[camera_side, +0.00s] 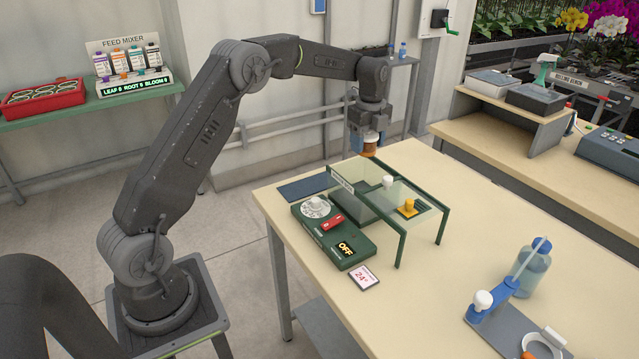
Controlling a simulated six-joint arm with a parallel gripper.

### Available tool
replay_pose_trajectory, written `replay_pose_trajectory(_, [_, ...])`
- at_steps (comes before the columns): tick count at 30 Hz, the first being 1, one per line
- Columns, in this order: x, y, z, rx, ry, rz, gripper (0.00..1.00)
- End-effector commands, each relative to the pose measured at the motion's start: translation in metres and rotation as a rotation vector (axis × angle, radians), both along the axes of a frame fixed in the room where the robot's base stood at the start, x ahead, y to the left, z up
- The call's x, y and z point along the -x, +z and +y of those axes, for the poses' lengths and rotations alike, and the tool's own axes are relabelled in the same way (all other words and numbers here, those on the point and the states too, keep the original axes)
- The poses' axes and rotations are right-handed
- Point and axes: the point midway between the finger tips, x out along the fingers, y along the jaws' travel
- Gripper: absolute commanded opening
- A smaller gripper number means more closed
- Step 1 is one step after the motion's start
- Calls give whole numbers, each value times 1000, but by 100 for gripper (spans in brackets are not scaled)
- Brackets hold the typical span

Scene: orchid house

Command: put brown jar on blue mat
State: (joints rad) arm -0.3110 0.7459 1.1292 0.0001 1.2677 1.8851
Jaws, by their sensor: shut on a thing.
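The brown jar (369,150) hangs in my gripper (370,136), which is shut on its upper part. The jar is upright and held in the air, in the picture just above the back end of the glass-topped green stand. The blue mat (305,188) lies flat on the table near its back left edge, left of and lower than the jar in the picture. The part of the mat that shows is bare. Its right end is close to the stand.
A glass-topped green stand (446,213) bears small white and yellow things. A green device (345,262) with dials and an OFF display is in front of the mat. A card (364,279), a blue bottle (532,270) and a blue-handled tool (493,301) are nearer.

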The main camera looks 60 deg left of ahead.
Motion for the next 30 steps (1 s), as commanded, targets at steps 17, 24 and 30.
replay_pose_trajectory(17, [113, 5, 145, -1, 14, -3, 30])
replay_pose_trajectory(24, [181, 3, 191, -1, 9, -3, 30])
replay_pose_trajectory(30, [217, 2, 208, -1, 8, -3, 30])
